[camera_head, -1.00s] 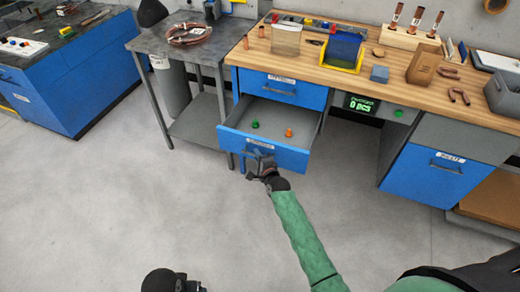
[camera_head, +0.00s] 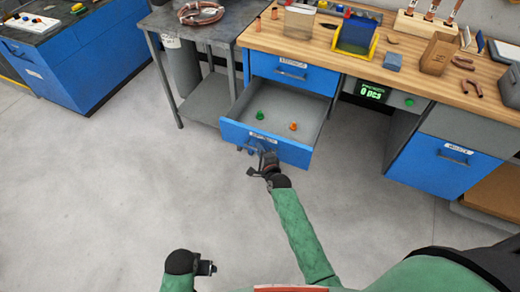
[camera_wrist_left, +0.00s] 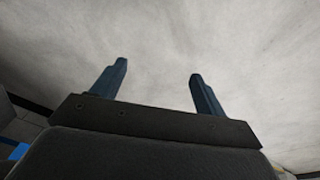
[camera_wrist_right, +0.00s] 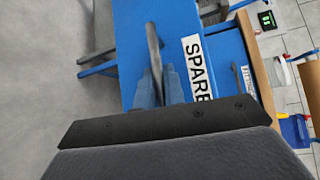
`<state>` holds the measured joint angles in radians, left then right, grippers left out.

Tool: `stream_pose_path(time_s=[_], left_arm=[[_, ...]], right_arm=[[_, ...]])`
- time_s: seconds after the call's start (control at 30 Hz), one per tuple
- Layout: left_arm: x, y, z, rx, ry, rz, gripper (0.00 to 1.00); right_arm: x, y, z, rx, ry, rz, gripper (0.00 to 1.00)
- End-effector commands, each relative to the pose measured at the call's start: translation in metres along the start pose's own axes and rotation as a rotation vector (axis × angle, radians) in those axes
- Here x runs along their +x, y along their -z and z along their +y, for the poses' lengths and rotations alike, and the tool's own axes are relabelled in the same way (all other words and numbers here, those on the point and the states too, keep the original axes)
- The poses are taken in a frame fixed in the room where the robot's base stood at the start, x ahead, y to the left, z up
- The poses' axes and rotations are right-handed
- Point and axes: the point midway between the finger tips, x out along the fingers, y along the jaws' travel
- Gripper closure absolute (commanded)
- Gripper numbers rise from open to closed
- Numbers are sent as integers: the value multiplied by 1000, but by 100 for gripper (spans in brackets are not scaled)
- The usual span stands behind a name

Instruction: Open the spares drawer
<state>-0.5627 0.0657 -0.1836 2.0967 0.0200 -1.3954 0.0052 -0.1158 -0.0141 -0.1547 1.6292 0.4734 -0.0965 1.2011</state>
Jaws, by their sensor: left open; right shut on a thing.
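The spares drawer (camera_head: 258,141) is the blue lower drawer under the left end of the wooden bench, and it stands pulled out. Inside it lie a small green piece (camera_head: 260,115) and a small orange piece (camera_head: 293,127). My right gripper (camera_head: 262,160) is at the drawer's front. In the right wrist view its fingers (camera_wrist_right: 160,85) are closed around the grey bar handle (camera_wrist_right: 153,50), beside the label reading SPARE (camera_wrist_right: 198,68). My left gripper (camera_head: 208,267) is low in the head view, far from the drawer; its fingers (camera_wrist_left: 158,80) are apart and empty over bare floor.
A closed blue drawer (camera_head: 291,72) sits above the open one. A grey side table (camera_head: 190,35) stands to its left and another blue drawer front (camera_head: 446,157) to the right. The wooden bench top (camera_head: 420,84) holds bins and tools. The floor in front is clear.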

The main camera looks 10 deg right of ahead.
Motion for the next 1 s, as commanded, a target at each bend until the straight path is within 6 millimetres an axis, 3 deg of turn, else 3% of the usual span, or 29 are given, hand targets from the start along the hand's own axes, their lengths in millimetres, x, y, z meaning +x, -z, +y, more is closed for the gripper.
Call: stream_pose_path(time_s=[0.37,0.57,0.7,1.0], left_arm=[[0,0,-1,1,1,1,27],[-3,-1,-1,2,1,-12,27],[-34,2,5,-3,-8,2,27],[-65,4,6,-2,-10,5,27]], right_arm=[[-1,0,1,0,-1,0,80],[-17,0,3,1,-1,0,80],[-37,0,3,1,-1,0,80],[-71,1,2,0,-1,1,80]])
